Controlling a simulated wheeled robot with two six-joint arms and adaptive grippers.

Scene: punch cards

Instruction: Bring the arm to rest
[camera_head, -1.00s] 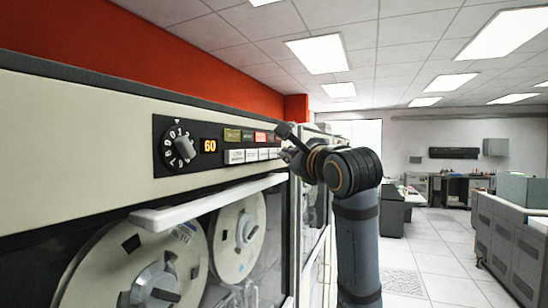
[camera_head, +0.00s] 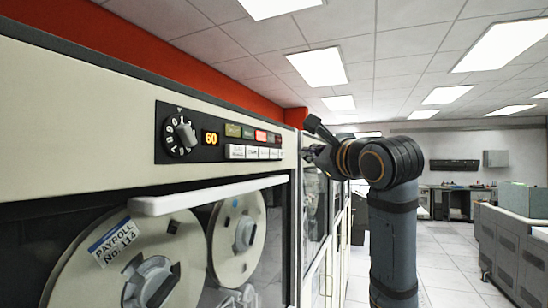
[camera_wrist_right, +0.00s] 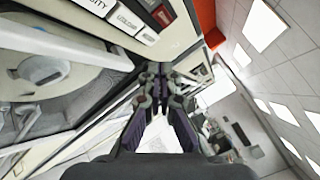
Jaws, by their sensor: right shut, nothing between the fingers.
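My right gripper (camera_head: 312,152) is shut and empty. In the head view it is just right of the tape drive's button panel, at the end of my dark arm, and looks apart from the panel. In the wrist view its closed fingers (camera_wrist_right: 157,72) point toward the cabinet front, below the row of buttons (camera_wrist_right: 128,18). My left gripper is not in view.
The tape drive (camera_head: 60,100) fills the left, with a dial (camera_head: 180,135), a display (camera_head: 210,138) reading 60, a lit red indicator (camera_head: 261,135) and a white handle bar (camera_head: 205,195) above two reels. Open floor (camera_head: 450,260) lies to the right.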

